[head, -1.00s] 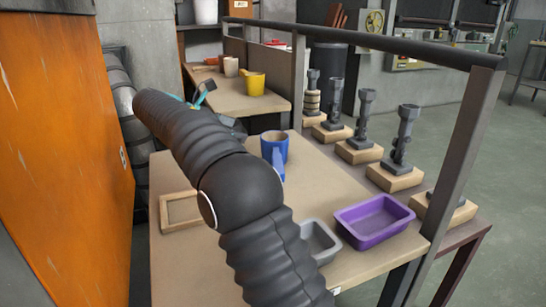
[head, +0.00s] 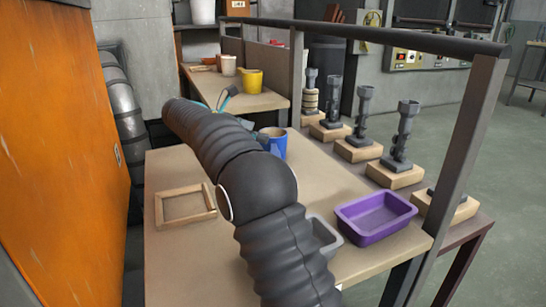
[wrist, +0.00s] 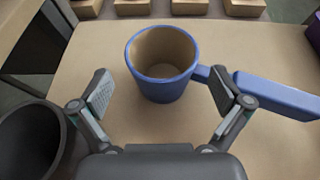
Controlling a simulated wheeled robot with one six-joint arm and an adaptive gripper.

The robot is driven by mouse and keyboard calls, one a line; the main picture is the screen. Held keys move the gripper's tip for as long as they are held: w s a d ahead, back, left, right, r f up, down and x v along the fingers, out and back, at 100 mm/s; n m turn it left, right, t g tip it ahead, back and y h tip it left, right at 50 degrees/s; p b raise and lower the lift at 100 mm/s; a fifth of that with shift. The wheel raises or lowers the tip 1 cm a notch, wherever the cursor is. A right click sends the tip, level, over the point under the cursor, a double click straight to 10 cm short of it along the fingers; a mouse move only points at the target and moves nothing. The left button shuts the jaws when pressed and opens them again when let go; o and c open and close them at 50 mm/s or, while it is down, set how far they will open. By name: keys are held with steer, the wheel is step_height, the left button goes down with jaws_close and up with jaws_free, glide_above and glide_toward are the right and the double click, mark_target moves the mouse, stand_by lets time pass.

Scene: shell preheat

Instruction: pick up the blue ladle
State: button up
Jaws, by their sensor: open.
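The blue ladle (wrist: 160,85) stands upright on the tan table, a deep cup with a tan inside and a flat blue handle reaching to the right in the wrist view. In the head view the ladle (head: 275,145) is partly hidden behind my arm. My gripper (wrist: 165,95) is open, with one finger pad on each side of the ladle's cup. The right pad is close to where the handle joins the cup. No contact shows. In the head view my gripper is mostly hidden behind my arm.
The table also bears a wooden frame (head: 186,205), a purple tray (head: 376,218) and a grey tray (head: 326,238). Several dark posts on wooden blocks line the right edge, behind a metal rail (head: 380,38). A yellow ladle (head: 252,81) stands farther back.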

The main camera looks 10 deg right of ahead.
steer(key=x, duration=0.2)
steer(key=b+x, duration=0.1)
steer(key=x, duration=0.1)
steer(key=shift+d+r, duration=0.1)
steer(key=shift+d, duration=0.35)
steer(key=shift+c, duration=0.3)
steer(key=c, duration=1.5)
